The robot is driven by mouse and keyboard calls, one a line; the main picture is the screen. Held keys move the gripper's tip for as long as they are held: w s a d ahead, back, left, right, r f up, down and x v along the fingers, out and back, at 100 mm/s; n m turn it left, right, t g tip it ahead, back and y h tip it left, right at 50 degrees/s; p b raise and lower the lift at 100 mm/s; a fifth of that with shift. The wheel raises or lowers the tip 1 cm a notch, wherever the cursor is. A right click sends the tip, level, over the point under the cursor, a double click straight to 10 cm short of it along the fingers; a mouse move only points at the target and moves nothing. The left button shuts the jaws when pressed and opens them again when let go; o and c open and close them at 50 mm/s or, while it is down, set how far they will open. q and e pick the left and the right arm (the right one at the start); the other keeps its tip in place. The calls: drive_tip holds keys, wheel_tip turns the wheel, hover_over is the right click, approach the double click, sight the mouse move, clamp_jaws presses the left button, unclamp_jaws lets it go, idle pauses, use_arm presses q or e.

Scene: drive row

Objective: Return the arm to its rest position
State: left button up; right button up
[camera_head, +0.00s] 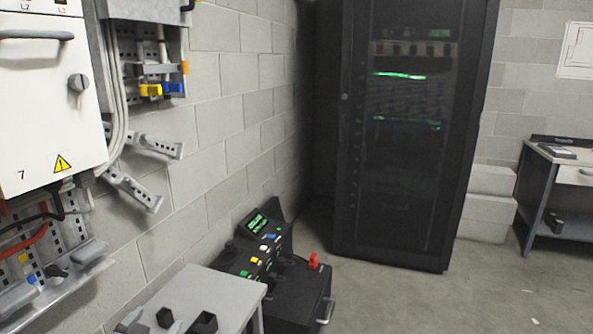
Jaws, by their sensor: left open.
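My left gripper (184,321) shows only in part at the bottom edge, left of the middle. Its two dark fingertips stand apart with a gap between them, and nothing shows between them. It appears in front of the grey table top (205,285); I cannot tell whether it touches it. A grey rounded part beside it at the bottom edge may be my left arm. Most of that arm is below the picture. My right gripper is not in view.
A white cabinet (40,125) and open panels with cables line the left wall. A black control box (295,295) with coloured buttons stands beyond the table. A dark server rack (400,150) stands behind. Free floor (420,300) lies right; a desk (560,180) stands far right.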

use_arm(q)
drive_tip(key=s+d+f+g, duration=0.1)
drive_tip(key=s+d+f, duration=0.2)
drive_tip(key=s, duration=0.6)
drive_tip(key=s+d+f+g+h, duration=0.1)
drive_tip(key=s+d+f+g, duration=0.1)
drive_tip(key=s+f, duration=0.4)
drive_tip(key=s+d+f+n+g+h, duration=0.1)
drive_tip(key=s+d+f, duration=0.3)
drive_tip(key=s, duration=0.8)
drive_tip(key=shift+s+d+f, duration=0.25)
drive_tip(key=shift+s+d, duration=0.05)
drive_tip(key=shift+d, duration=0.05)
